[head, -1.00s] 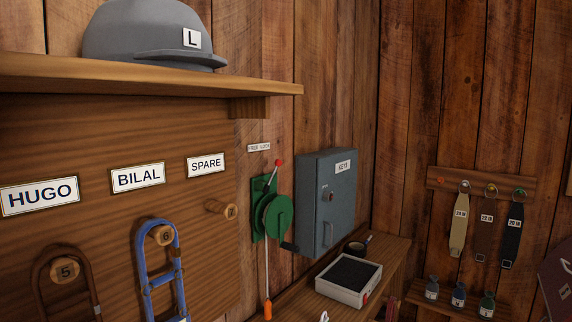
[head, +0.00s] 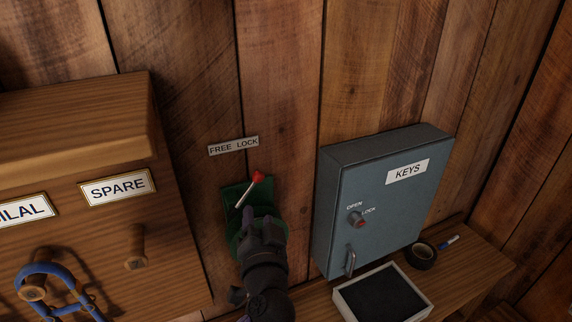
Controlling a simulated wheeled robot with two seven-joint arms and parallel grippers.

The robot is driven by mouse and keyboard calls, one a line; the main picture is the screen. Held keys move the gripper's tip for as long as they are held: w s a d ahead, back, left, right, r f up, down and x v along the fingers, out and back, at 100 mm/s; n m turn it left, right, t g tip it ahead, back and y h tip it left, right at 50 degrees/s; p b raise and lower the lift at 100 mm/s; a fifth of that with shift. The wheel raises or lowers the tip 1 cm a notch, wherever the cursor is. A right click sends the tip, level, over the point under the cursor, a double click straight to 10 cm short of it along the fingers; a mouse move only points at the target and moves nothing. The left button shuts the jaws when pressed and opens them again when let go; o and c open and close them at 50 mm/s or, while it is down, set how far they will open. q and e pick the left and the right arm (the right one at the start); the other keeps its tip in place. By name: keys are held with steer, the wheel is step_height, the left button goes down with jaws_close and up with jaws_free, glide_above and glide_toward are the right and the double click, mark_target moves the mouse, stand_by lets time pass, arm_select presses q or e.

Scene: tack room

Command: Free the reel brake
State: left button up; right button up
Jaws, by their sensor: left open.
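The green reel (head: 233,243) is mounted on the wooden wall, mostly hidden behind my left gripper and arm. Its brake lever has a red knob (head: 258,177) on a pale metal arm and tilts up to the right. A "FREE LOCK" label (head: 234,146) is fixed to the wall above it, with FREE on the left and LOCK on the right. My left gripper (head: 260,218) is in front of the reel, just below the knob. Its fingers are open, and I cannot tell whether they touch the lever. My right gripper is not in view.
A grey-blue key cabinet (head: 384,200) with a red-centred knob and a handle is on the wall to the right. Below it, a shelf (head: 462,268) holds a tray (head: 346,306) and a black roll (head: 421,256). A wooden peg board (head: 187,270) stands left.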

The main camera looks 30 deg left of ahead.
mark_target(252, 188)
arm_select(q)
steer(key=p+x, duration=0.1)
steer(key=x, duration=0.8)
steer(key=shift+s+a+r+p, duration=0.15)
steer(key=shift+s+a+p, duration=0.1)
steer(key=shift+p, duration=0.15)
steer(key=shift+w+a, duration=0.2)
steer(key=shift+w, duration=0.05)
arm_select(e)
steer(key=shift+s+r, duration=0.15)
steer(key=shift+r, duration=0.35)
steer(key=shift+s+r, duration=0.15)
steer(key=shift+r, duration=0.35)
arm_select(q)
jaws_close()
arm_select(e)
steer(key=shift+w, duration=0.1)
